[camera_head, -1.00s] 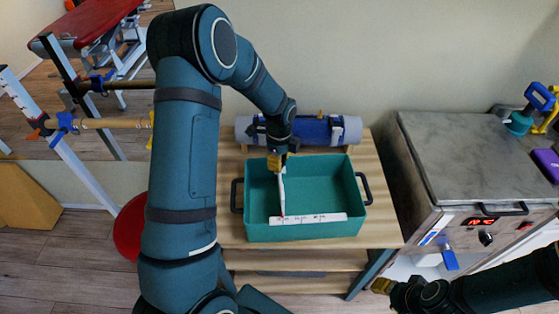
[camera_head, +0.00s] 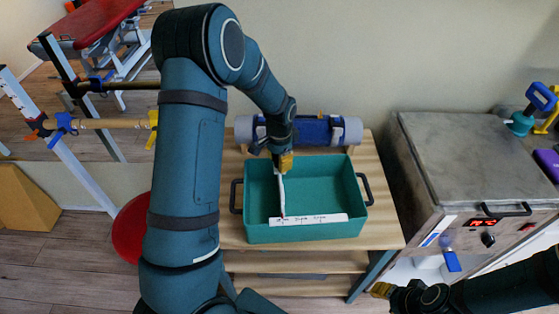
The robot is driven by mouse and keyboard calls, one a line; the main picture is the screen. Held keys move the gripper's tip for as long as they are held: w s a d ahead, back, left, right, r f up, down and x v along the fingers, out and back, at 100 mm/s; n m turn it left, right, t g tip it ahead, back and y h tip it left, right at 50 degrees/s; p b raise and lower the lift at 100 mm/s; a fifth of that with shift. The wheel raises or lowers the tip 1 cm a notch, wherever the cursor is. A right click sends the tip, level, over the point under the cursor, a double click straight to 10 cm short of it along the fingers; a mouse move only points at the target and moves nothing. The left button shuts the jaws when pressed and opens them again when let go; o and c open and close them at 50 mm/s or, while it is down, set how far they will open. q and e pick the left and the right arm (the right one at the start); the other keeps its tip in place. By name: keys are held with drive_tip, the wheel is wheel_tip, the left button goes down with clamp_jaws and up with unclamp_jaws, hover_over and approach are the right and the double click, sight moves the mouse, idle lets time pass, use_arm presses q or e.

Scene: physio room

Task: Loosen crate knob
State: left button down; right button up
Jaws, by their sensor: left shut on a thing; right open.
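The teal crate (camera_head: 330,232) stands on a wooden shelf top, with dark handles at both sides. A narrow white strip (camera_head: 280,195) with a red lower tip runs from my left gripper down to a white marked scale strip (camera_head: 318,219) at the crate's front. My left gripper (camera_head: 285,163) points down over the crate's back part, shut on the strip's upper end. Its fingers hide the held part, and I cannot make out a separate knob. My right gripper (camera_head: 382,290) is open and apart from the crate, at the lower right.
A blue and grey roll (camera_head: 325,130) lies behind the crate on the wooden shelf unit (camera_head: 385,230). A metal cabinet (camera_head: 460,150) with a red display stands to the right. A red round seat (camera_head: 131,228) is partly hidden behind my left arm.

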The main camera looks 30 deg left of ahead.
use_arm(q)
drive_tip(key=n, duration=0.4)
drive_tip(key=shift+n, duration=0.3)
drive_tip(key=n, duration=0.3)
drive_tip(key=shift+r+n+p, duration=0.1)
drive_tip(key=shift+n+p, duration=0.25)
drive_tip(key=shift+n, duration=0.05)
drive_tip(key=n+p, duration=0.1)
drive_tip(key=n, duration=0.2)
drive_tip(key=shift+n+p, duration=0.45)
drive_tip(key=shift+n, duration=1.65)
drive_tip(key=c, duration=0.6)
unclamp_jaws()
